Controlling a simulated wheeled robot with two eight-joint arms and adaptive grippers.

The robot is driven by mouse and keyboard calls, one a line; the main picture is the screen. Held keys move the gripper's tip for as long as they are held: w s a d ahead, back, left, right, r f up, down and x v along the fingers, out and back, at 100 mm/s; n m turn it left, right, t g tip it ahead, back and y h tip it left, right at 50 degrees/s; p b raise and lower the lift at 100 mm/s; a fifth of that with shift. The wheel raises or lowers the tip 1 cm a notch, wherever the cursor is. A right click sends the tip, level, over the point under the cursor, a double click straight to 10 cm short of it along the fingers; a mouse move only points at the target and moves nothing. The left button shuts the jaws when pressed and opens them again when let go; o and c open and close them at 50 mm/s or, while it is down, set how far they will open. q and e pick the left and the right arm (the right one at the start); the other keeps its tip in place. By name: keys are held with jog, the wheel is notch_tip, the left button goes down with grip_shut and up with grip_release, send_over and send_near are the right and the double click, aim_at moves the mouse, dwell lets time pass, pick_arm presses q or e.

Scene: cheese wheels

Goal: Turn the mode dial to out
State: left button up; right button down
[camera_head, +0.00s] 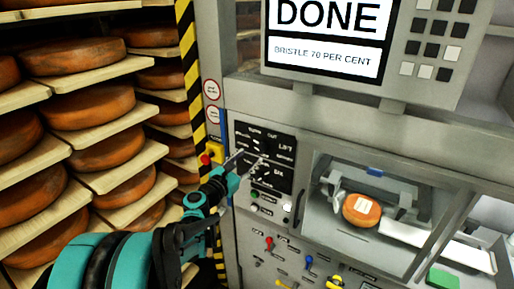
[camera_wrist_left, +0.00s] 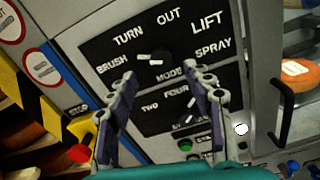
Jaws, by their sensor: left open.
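The mode dial (camera_wrist_left: 155,58) is a dark knob with white marks on a black panel (camera_wrist_left: 100,50), ringed by the words BRUSH, TURN, OUT, LIFT and SPRAY. Its white marks lie to the left and below its middle, toward the BRUSH side; which word it is set to I cannot tell for sure. My left gripper (camera_wrist_left: 160,74) is open, with one finger on each side of the space just below the dial, and nothing is between the fingers. In the head view my left gripper (camera_head: 249,160) is in front of the black panel and partly hides the dials. My right gripper is not in view.
A second dial (camera_wrist_left: 190,103), marked TWO and FOUR, sits below. A green button (camera_wrist_left: 185,145) and a red-topped yellow stop box (camera_head: 212,154) are close by. A screen (camera_head: 328,35) reads DONE. Shelves of cheese wheels (camera_head: 75,55) stand left; a cheese (camera_head: 361,210) sits in the machine's bay.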

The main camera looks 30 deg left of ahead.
aim_at(259, 150)
pick_arm(q)
jog(key=w, duration=0.6)
jog(key=shift+d, duration=0.25)
jog(key=c, duration=1.1)
